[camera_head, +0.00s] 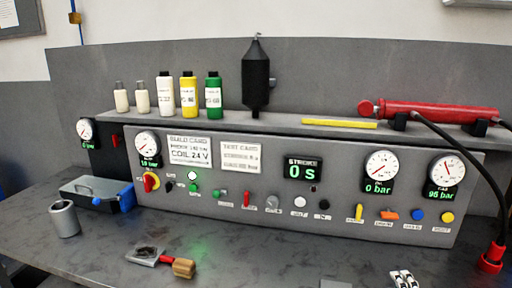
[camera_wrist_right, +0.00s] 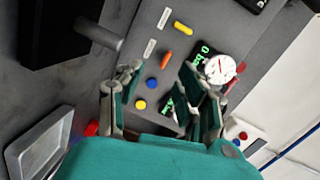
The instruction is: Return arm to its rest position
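My right gripper (camera_wrist_right: 162,98) shows in the right wrist view, with its two grey and green fingers spread apart and nothing between them. Behind the gap is the grey control panel (camera_wrist_right: 165,22), with a blue button (camera_wrist_right: 152,83), a yellow button (camera_wrist_right: 140,104) and an orange switch (camera_wrist_right: 165,57). A white gauge (camera_wrist_right: 219,68) is partly behind the right finger. I cannot tell whether the fingers touch the panel. My left gripper is not in view. In the head view the control panel (camera_head: 330,216) stands unobstructed by arms.
The shelf above the panel carries several bottles (camera_head: 188,95) and a red cylinder (camera_head: 440,111). A black hose (camera_head: 468,154) hangs at right.

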